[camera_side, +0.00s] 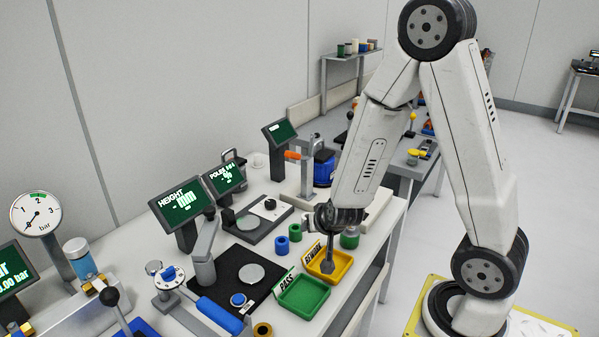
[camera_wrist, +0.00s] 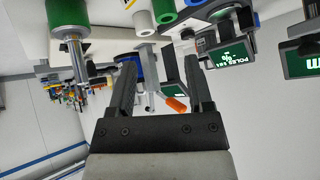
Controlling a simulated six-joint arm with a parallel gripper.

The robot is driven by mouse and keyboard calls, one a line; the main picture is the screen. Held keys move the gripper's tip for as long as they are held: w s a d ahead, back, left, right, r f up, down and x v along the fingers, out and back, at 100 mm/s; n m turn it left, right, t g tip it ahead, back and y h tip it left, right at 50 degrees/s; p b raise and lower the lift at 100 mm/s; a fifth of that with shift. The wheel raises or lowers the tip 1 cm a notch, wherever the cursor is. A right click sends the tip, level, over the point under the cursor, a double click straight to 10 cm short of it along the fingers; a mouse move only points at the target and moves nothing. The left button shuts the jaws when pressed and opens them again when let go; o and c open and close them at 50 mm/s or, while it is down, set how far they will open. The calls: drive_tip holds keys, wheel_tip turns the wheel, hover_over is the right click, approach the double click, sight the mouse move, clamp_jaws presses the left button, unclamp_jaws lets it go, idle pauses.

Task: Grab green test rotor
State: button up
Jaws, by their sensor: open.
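A green cylinder (camera_side: 350,238), which looks like the green test rotor, stands on the bench just behind and to the right of the yellow tray in the side view. In the wrist view a large green cylinder with a silver section (camera_wrist: 66,18) shows at the upper left, outside my jaws; it is probably the same part.
The green PASS tray (camera_side: 303,295) sits beside the yellow tray. A black plate (camera_side: 232,276), the HEIGHT display (camera_side: 179,211) and other instruments crowd the bench. An orange-tipped lever (camera_wrist: 175,104) shows beyond my fingers in the wrist view.

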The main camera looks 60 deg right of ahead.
sight(350, 236)
drive_tip(key=s+d+m+g+h, duration=0.1)
drive_tip(key=s+d+m+h, duration=0.1)
drive_tip(key=d, duration=0.3)
drive_tip(key=s+d+f+m+g+h, duration=0.1)
drive_tip(key=s+d+m+h, duration=0.1)
drive_tip(key=d+h, duration=0.2)
drive_tip(key=shift+d+f+m, duration=0.2)
drive_tip(key=shift+d+m, duration=0.1)
drive_tip(key=shift+d, duration=0.75)
drive_tip(key=shift+d, duration=0.1)
drive_tip(key=shift+x, duration=2.5)
drive_tip(key=shift+s+f, duration=0.1)
clamp_jaws()
